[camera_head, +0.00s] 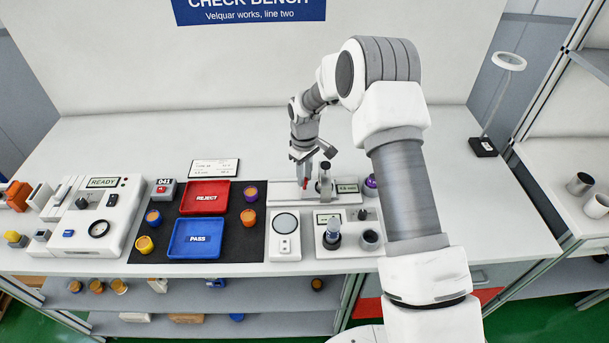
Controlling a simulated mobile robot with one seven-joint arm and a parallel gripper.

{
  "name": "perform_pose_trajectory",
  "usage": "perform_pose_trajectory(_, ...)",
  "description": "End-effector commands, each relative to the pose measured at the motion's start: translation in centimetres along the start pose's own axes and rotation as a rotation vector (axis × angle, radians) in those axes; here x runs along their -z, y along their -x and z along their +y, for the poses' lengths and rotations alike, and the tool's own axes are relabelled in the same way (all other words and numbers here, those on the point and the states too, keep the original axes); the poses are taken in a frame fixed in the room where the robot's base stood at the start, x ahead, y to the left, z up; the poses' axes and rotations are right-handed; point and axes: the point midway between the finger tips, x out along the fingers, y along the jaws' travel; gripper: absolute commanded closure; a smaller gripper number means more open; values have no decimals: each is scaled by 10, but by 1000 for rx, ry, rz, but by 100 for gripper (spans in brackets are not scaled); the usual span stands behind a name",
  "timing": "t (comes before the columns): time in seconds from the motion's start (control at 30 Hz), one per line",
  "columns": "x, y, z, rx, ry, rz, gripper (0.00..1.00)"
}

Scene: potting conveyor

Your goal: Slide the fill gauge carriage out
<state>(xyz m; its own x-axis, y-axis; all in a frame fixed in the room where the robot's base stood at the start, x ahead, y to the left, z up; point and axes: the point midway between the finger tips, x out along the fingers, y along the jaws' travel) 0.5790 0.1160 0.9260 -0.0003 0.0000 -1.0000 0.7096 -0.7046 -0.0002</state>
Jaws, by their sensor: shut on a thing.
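My gripper (303,181) points down at the gauge, just left of the post. It is shut on a small part there, which I take to be the fill gauge carriage. The fingers and wrist hide most of that part, so its position along the gauge cannot be made out.
Left of the gauge are a red REJECT tray (206,183), a blue PASS tray (176,252) and several small pots on a dark mat (222,222). A white unit with a round plate (285,251) and another device (323,249) stand in front.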

Motion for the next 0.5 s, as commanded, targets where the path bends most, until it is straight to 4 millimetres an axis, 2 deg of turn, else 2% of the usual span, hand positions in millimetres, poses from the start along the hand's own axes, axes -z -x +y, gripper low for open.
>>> perform_pose_trajectory(0.17, 4, -1, -4, -1, 2, 1, 100)
perform_pose_trajectory(0.5, 59, -2, -57, -1, 4, 3, 100)
